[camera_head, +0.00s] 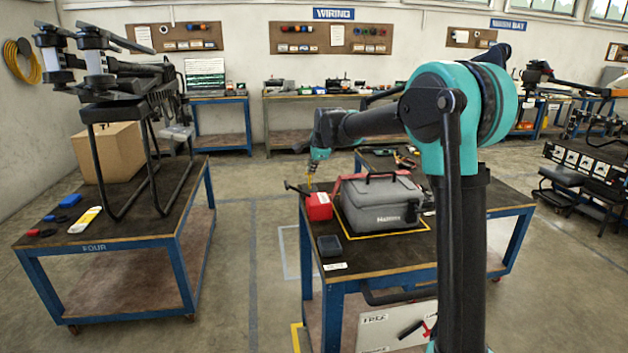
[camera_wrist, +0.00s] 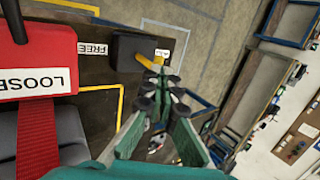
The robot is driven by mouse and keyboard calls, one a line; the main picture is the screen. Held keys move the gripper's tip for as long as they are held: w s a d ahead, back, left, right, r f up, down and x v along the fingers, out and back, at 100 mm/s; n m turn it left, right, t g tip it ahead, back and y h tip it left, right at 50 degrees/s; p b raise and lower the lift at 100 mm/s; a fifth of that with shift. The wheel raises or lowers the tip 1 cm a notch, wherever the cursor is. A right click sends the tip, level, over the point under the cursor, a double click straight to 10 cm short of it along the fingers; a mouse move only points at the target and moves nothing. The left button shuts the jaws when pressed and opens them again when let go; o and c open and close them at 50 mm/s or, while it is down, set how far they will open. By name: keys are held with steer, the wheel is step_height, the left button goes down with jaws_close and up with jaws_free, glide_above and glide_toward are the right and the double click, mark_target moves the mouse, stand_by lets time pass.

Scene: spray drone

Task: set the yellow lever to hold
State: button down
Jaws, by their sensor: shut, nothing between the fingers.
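The yellow lever (camera_wrist: 147,61) sticks out of a dark grey box (camera_wrist: 128,52) in the wrist view. A "FREE" label (camera_wrist: 94,48) lies to the left of that box, and a small white label (camera_wrist: 161,53), too small to read, lies at its right end. The lever slants toward the right end. My gripper (camera_wrist: 167,84) is shut and empty, with its fingertips close to the lever's outer end; I cannot tell whether they touch. In the head view my gripper (camera_head: 312,166) is above the far left of the table, where a small yellow bit shows beneath it.
A red box (camera_head: 318,207) marked "LOOSE" stands close to the lever box. A grey case (camera_head: 382,205) with a red strap sits beside it on the table. A small dark tray (camera_head: 330,246) is near the front corner. A second bench (camera_head: 110,235) stands left across clear floor.

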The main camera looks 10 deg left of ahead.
steer(key=w+g, duration=0.2)
steer(key=shift+w+a+r+g+h, duration=0.1)
steer(key=shift+w+a+g+h, duration=0.2)
steer(key=shift+a+h, duration=0.1)
steer(key=shift+w+a+g+h, duration=0.2)
steer(key=shift+w+g+h, duration=0.1)
steer(key=shift+w+g, duration=0.65)
steer(key=shift+s, duration=0.2)
steer(key=shift+r, duration=0.7)
